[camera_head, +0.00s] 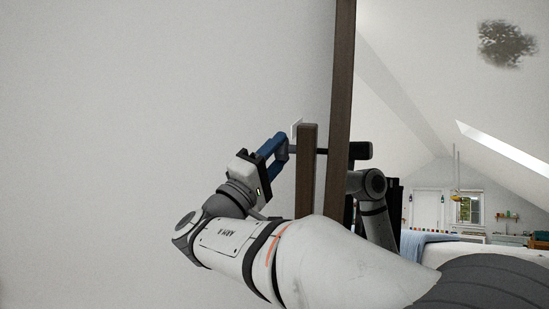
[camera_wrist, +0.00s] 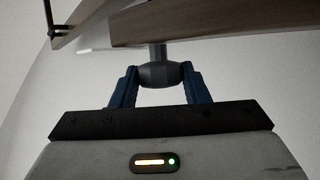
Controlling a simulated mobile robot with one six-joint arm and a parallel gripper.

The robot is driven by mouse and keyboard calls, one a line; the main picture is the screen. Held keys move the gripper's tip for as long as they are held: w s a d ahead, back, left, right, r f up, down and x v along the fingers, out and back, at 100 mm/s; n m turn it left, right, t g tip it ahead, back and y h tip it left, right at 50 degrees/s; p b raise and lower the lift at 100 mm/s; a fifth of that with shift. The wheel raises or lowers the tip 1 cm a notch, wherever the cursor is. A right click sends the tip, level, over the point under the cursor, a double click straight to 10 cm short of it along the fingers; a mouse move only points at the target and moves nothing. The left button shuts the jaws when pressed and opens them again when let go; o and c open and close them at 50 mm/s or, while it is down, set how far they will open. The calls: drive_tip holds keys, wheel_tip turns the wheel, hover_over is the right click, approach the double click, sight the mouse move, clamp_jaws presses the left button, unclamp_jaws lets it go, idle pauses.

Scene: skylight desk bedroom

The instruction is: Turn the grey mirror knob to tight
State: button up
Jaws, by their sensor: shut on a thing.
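The grey mirror knob (camera_wrist: 160,74) is a dark grey rounded piece on a short stem below a wooden bar in the wrist view. My gripper (camera_wrist: 160,84) has its two blue fingers closed against the knob's left and right sides. In the head view my gripper (camera_head: 283,147) reaches the left side of the wooden post (camera_head: 306,175), and its fingers mostly hide the knob. The mirror's brown wooden frame (camera_head: 341,80) rises just right of the post, slightly tilted. No tight mark on the knob can be made out.
A plain pale wall (camera_head: 150,100) fills the left, with a small white plate (camera_head: 296,127) behind the post. Right of the frame a bright room shows, with a sloped ceiling, a skylight (camera_head: 503,147) and a door (camera_head: 427,209). My arm crosses the lower front.

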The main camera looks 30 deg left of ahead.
drive_tip(key=shift+f, duration=0.15)
drive_tip(key=o, duration=1)
drive_tip(key=shift+c, duration=0.2)
drive_tip(key=p+v, duration=0.2)
drive_tip(key=v, duration=0.5)
drive_tip(key=shift+s, duration=0.35)
